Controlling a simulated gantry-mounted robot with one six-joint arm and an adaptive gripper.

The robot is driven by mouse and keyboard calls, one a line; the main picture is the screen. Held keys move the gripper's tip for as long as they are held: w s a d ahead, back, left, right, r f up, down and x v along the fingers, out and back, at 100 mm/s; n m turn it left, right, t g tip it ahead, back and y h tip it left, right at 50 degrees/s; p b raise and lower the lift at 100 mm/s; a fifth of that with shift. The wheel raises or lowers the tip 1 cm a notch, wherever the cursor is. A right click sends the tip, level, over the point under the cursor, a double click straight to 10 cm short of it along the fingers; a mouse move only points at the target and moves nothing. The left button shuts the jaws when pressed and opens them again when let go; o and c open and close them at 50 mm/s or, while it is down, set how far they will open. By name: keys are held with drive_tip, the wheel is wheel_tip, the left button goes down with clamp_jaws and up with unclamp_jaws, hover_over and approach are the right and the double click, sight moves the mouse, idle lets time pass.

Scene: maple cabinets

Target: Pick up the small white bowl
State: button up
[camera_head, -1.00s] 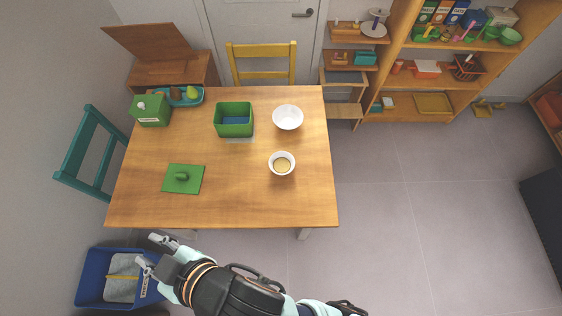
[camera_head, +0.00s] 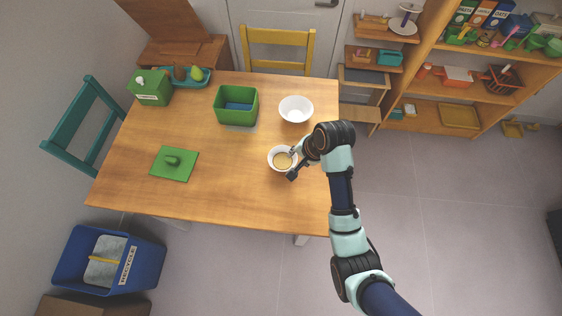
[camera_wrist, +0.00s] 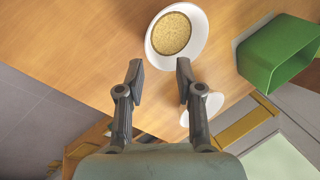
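The small white bowl (camera_head: 271,161) stands upright on the table and has a tan grainy filling. It shows large at the top of the wrist view (camera_wrist: 200,33). My gripper (camera_head: 293,163) is open and empty at the bowl's right side in the head view, and one finger overlaps the rim there. In the wrist view the fingertips (camera_wrist: 159,68) lie just below the bowl's rim in the picture, spread apart. I cannot tell whether a finger touches the bowl.
A larger empty white bowl (camera_head: 296,108) stands behind it and shows in the wrist view (camera_wrist: 213,106). The front of the table is clear.

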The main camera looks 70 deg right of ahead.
sight(293, 164)
drive_tip(key=shift+m, duration=0.4)
drive_tip(key=x, duration=0.2)
drive_tip(key=b+x, duration=0.1)
drive_tip(key=x, duration=0.2)
drive_tip(key=s+x, duration=0.1)
drive_tip(key=x, duration=0.1)
drive_tip(key=shift+a+f, duration=0.1)
drive_tip(key=shift+f, duration=0.3)
drive_tip(key=shift+w+f, duration=0.1)
drive_tip(key=shift+f, duration=0.3)
drive_tip(key=shift+c, duration=0.3)
clamp_jaws()
